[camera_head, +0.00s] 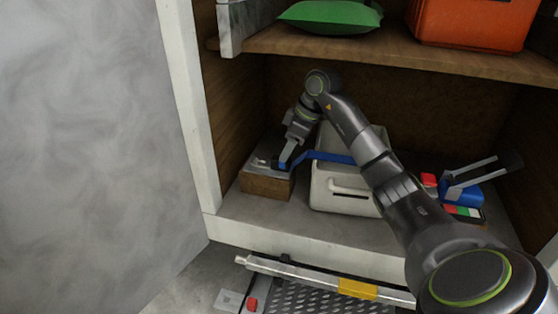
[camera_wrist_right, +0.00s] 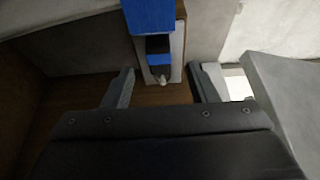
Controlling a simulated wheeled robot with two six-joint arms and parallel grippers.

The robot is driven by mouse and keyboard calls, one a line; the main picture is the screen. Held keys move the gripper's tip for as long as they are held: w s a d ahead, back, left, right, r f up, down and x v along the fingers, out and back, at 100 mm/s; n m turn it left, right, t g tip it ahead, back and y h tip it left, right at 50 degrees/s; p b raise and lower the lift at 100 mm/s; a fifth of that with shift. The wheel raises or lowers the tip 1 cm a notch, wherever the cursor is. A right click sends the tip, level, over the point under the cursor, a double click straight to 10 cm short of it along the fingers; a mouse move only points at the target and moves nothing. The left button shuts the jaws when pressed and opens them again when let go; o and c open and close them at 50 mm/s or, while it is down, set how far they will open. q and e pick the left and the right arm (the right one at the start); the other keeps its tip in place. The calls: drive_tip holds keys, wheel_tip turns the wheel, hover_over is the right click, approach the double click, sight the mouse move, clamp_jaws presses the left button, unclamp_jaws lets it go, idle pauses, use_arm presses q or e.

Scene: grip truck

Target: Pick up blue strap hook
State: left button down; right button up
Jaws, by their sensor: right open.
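The blue strap (camera_head: 327,156) runs from a small brown wooden block (camera_head: 266,186) with a grey top across to the right behind my right arm. Its hook end lies on the block's top; the hook is small and partly hidden by my gripper. My right gripper (camera_head: 287,158) is at the block, close to the strap's left end. In the right wrist view the blue strap (camera_wrist_right: 151,18) comes down to a dark and blue hook end with a small pale tip, between the open fingers (camera_wrist_right: 160,88) and apart from both. My left gripper is not in view.
A pale grey bin (camera_head: 342,203) stands right of the block, under my right arm. A blue item with a grey handle (camera_head: 462,194) sits further right. A shelf (camera_head: 390,52) above holds a green cushion (camera_head: 331,14) and an orange crate (camera_head: 472,22). A white post (camera_head: 190,110) bounds the left.

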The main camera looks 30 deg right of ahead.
drive_tip(key=p+x, duration=0.1)
drive_tip(key=x, duration=0.3)
drive_tip(key=shift+w+a, duration=0.1)
drive_tip(key=shift+w, duration=0.05)
drive_tip(key=shift+w+a+f, duration=0.1)
drive_tip(key=shift+w+f, duration=0.05)
drive_tip(key=shift+f, duration=0.35)
drive_tip(key=c, duration=0.9)
drive_tip(key=shift+c, duration=1.1)
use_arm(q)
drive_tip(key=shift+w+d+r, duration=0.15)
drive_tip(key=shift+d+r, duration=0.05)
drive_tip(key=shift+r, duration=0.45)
